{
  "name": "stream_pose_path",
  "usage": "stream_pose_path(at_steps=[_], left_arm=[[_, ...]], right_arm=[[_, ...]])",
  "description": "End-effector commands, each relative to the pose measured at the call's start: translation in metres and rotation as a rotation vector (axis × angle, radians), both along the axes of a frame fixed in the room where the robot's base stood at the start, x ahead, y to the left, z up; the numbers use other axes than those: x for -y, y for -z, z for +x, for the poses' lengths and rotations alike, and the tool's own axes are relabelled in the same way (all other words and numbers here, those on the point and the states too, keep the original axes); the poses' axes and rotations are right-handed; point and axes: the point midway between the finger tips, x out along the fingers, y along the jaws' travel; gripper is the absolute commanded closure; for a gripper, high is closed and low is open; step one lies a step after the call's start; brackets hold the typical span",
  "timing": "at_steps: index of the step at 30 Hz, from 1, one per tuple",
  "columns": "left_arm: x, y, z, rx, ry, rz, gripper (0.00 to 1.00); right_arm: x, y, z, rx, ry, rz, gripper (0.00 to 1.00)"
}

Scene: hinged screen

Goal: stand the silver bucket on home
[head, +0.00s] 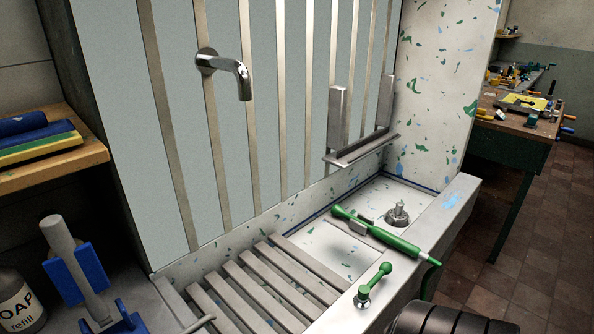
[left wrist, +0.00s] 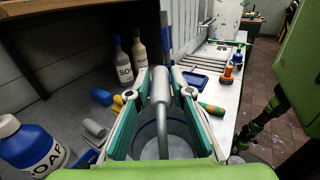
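The silver bucket (left wrist: 149,135) is below my left gripper in the left wrist view. Its round rim and part of the inside show; its lower part is hidden behind my gripper. The bucket's pale thick handle grip (left wrist: 160,88) stands up on a grey bail. My left gripper (left wrist: 161,74) has its teal-padded fingers close on both sides of this grip and looks shut on it. I cannot tell whether the bucket touches the surface below. Neither the bucket nor my left gripper can be made out in the head view. I see no marking that reads home. My right gripper is not in view.
The sink (head: 455,212) has a slatted rack (head: 250,290); a green tool (head: 385,234) lies across it. A faucet (head: 228,68) juts from the barred screen. A blue stand (head: 68,280) and soap bottle (head: 20,303) are at left. A blue soap bottle (left wrist: 35,150) stands beside my gripper.

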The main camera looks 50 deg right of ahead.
Motion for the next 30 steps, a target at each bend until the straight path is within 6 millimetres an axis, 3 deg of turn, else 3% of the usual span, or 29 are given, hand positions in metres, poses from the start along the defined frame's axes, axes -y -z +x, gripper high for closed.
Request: stream_pose_path(at_steps=[8,12,14,30], left_arm=[[0.0,0.0,0.0,0.0,0.0,0.0,0.64],[-0.001,0.0,0.0,0.0,0.0,0.001,0.64],[-0.005,0.0,-0.001,-0.001,-0.002,0.0,0.64],[-0.069,-0.003,-0.03,0.0,-0.001,-0.001,0.64]], right_arm=[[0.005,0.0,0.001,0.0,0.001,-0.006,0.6],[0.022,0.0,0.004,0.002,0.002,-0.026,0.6],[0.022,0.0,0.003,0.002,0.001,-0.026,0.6],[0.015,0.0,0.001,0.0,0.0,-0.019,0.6]])
